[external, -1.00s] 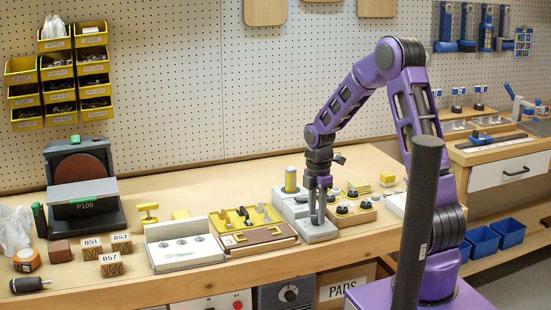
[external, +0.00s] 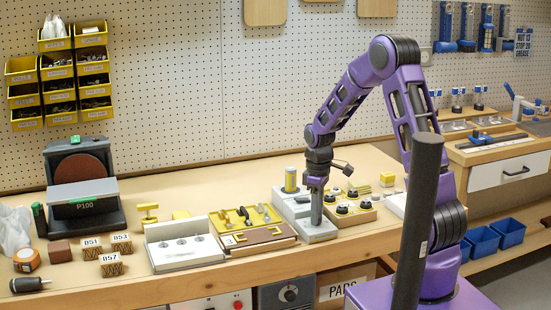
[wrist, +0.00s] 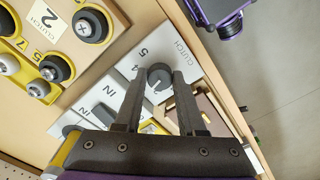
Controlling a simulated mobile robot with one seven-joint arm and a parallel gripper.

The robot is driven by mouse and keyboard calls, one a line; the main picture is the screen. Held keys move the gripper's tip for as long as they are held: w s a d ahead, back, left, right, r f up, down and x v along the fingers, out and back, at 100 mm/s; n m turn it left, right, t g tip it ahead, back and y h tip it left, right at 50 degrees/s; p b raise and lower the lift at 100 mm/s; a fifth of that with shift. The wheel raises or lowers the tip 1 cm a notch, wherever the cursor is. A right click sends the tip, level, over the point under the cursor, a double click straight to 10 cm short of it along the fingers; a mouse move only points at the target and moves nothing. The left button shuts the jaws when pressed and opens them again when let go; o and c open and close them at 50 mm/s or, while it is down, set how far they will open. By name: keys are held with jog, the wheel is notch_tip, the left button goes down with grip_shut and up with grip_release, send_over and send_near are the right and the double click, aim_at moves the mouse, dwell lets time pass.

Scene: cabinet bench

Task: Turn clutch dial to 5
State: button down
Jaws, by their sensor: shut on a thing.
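The clutch dial (wrist: 160,77) is a dark round knob on a pale grey panel (wrist: 205,73) printed "CLUTCH", "5" and "4". A pale mark shows on the knob, but I cannot tell which number it points to. My gripper (wrist: 160,72) is shut on the dial, with one finger on each side of it. In the external view my gripper (external: 316,222) points straight down at the grey panel block (external: 322,236) near the bench's front edge, and the dial is hidden there.
A yellow-and-tan block with several dark knobs (external: 352,207) stands just right of the panel. A yellow tray (external: 226,224) and a brown block (external: 262,237) lie to the left. The bench's front edge is close.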

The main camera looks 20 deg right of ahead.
jog(key=m, duration=0.5)
jog(key=shift+a+r, duration=0.1)
jog(key=m, duration=0.5)
jog(key=shift+p, duration=0.3)
jog(key=m+p, duration=0.1)
jog(key=m, duration=0.4)
jog(key=shift+w+m+p, duration=0.1)
jog(key=shift+m+p, duration=0.95)
jog(key=shift+m, duration=1.35)
jog(key=c, duration=0.5)
grip_release()
notch_tip(320, 180, up, 17)
jog(key=p, duration=0.2)
jog(key=shift+r, duration=0.2)
